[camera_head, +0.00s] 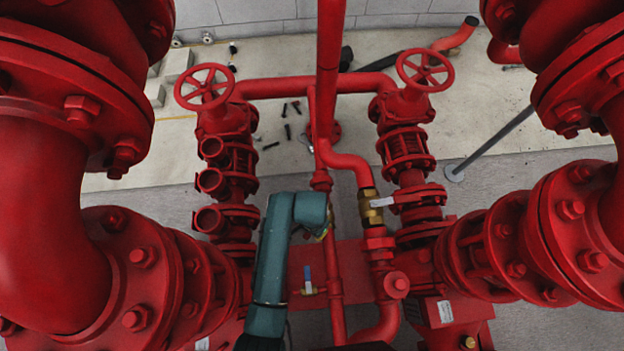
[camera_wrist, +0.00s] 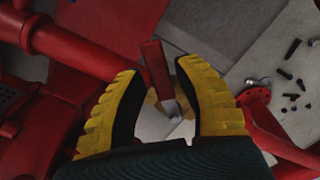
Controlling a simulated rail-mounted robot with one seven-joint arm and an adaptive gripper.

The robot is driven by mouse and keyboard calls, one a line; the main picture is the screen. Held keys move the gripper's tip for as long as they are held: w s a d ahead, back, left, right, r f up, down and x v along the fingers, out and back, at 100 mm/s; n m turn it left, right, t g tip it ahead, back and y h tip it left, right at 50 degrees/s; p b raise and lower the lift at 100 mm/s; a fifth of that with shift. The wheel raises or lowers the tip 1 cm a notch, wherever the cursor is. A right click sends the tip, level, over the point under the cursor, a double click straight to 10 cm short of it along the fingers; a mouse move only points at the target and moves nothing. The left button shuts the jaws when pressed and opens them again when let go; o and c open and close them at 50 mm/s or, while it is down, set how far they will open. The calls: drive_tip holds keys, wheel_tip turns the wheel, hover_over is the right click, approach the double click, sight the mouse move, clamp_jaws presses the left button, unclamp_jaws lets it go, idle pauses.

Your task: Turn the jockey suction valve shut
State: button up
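In the wrist view, my gripper (camera_wrist: 158,68) is open, with its two yellow ribbed fingers well apart. A red lever handle (camera_wrist: 154,66) with a silver metal end (camera_wrist: 170,107) shows between the fingers; brass shows beside it. I cannot tell whether a finger touches the handle. In the head view, my teal arm hides most of the gripper; a bit of yellow shows by the thin vertical red pipe. A brass valve with a pale lever (camera_head: 383,202) sits on the pipe to the right. A small valve with a blue handle (camera_head: 308,274) sits lower. No label identifies the jockey suction valve.
Two red handwheels (camera_head: 204,87) (camera_head: 425,70) stand on the left and right risers. Large flanged red pipes (camera_head: 50,210) crowd both sides. Loose bolts (camera_head: 288,131) lie on the floor behind. A grey strut (camera_head: 495,140) leans at the right.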

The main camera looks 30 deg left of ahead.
clamp_jaws()
drive_tip(key=shift+f, duration=0.1)
